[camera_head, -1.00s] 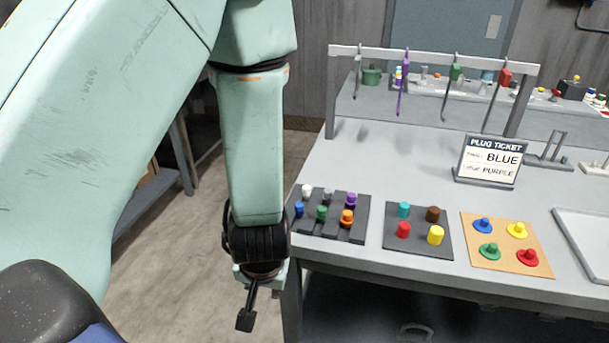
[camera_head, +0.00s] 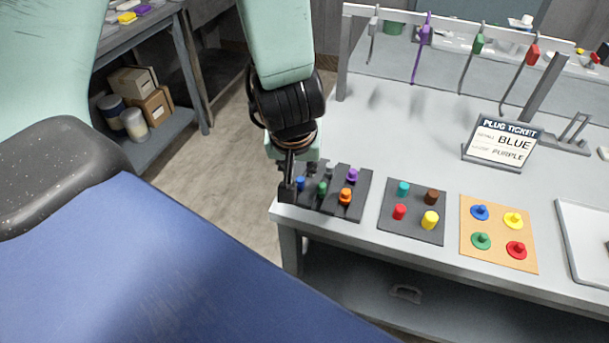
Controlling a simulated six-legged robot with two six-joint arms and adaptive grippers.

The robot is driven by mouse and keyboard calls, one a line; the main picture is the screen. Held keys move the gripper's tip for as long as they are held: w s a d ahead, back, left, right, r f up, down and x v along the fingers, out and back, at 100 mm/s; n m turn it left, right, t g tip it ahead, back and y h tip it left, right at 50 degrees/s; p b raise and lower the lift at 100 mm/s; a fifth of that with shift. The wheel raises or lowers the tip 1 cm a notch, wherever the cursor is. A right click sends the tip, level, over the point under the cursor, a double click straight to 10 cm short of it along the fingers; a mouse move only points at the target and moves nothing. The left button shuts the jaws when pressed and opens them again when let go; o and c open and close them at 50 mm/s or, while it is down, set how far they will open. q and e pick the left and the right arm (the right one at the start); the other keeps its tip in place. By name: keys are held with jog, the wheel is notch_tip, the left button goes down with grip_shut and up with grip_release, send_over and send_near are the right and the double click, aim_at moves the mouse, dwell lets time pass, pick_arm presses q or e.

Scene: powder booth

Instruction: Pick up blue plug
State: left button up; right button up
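A small blue plug (camera_head: 300,184) stands at the left end of the dark stepped rack (camera_head: 328,207), near the table's left edge. Another blue piece, a flanged knob (camera_head: 480,212), sits on the tan board (camera_head: 470,248). My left gripper (camera_head: 287,191) points down just left of the small blue plug, at the rack's left end. It looks close to the plug, but contact cannot be made out. Its fingers show as one dark shape, so their opening is unclear. The gripper and wrist hide the rack's back left part. My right gripper is out of view.
Green, orange and purple plugs (camera_head: 352,174) share the rack. A dark mat (camera_head: 415,222) holds teal, brown, red and yellow pieces. A ticket (camera_head: 503,141) reads BLUE and PURPLE. A rail (camera_head: 455,20) with hanging hooks crosses behind. The table's middle is clear.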

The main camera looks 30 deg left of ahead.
aim_at(300, 179)
pick_arm(q)
jog(key=shift+a+f+b, duration=0.2)
jog(key=shift+a+f, duration=0.05)
jog(key=shift+f, duration=0.3)
jog(key=shift+a+f+b, duration=0.15)
jog(key=shift+a+f, duration=0.05)
jog(key=shift+f, duration=0.35)
jog(key=w+f, duration=0.1)
jog(key=w+f+b, duration=0.1)
jog(key=f, duration=0.1)
jog(key=shift+d+b, duration=0.2)
jog(key=shift+b, duration=0.1)
jog(key=shift+w+f, duration=0.15)
jog(key=shift+f, duration=0.2)
jog(key=shift+a, duration=0.2)
jog(key=shift+s+a, duration=0.2)
jog(key=shift+a, duration=0.05)
jog(key=shift+r, duration=0.1)
jog(key=shift+c, duration=0.7)
jog(key=shift+w+d, duration=0.1)
jog(key=shift+d, duration=0.2)
jog(key=c, duration=0.3)
jog(key=shift+c, duration=0.3)
jog(key=shift+a, duration=0.1)
